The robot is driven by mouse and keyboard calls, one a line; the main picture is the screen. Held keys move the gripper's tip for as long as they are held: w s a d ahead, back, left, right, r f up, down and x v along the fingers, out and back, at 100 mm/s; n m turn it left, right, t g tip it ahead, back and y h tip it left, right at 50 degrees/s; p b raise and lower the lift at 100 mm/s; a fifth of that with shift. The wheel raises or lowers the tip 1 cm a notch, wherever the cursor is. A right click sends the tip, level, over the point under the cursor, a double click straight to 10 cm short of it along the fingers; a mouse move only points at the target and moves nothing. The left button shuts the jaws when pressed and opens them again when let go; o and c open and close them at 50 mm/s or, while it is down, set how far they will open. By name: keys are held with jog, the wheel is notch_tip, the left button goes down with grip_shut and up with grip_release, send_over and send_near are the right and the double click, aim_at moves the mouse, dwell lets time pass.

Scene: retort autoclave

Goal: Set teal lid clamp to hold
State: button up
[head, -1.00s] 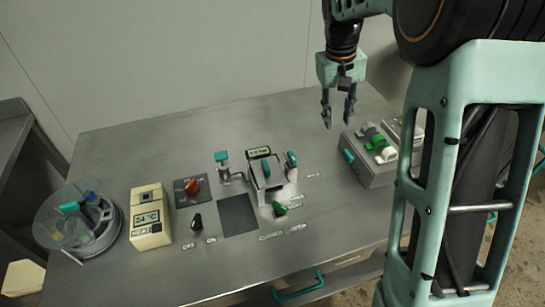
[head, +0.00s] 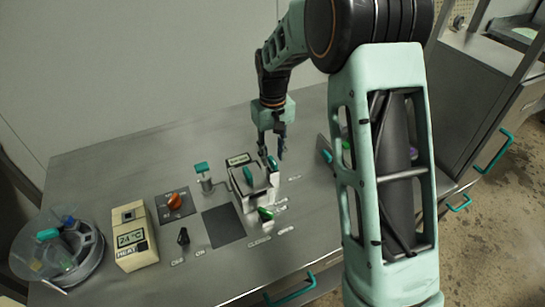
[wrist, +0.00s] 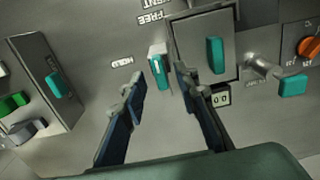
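The teal lid clamp (head: 272,163) is a small teal handle on a pale mount at the right side of the lidded box (head: 249,186). In the wrist view the clamp (wrist: 159,71) lies near the FREE label (wrist: 155,17), with the HOLD label (wrist: 121,62) off to its left. My gripper (head: 272,146) is open and empty, just above and behind the clamp in the head view. In the wrist view the clamp shows between the fingertips of my gripper (wrist: 159,84). I cannot tell whether they touch it.
A teal-topped valve (head: 202,169), an orange knob (head: 175,202) and a green-handled lever (head: 265,213) are nearby. A cream heat meter (head: 133,238) and round clear container (head: 57,250) stand left. A grey switch box (wrist: 43,85) shows in the wrist view.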

jog(key=shift+f, duration=0.9)
jog(key=shift+c, duration=0.5)
grip_shut()
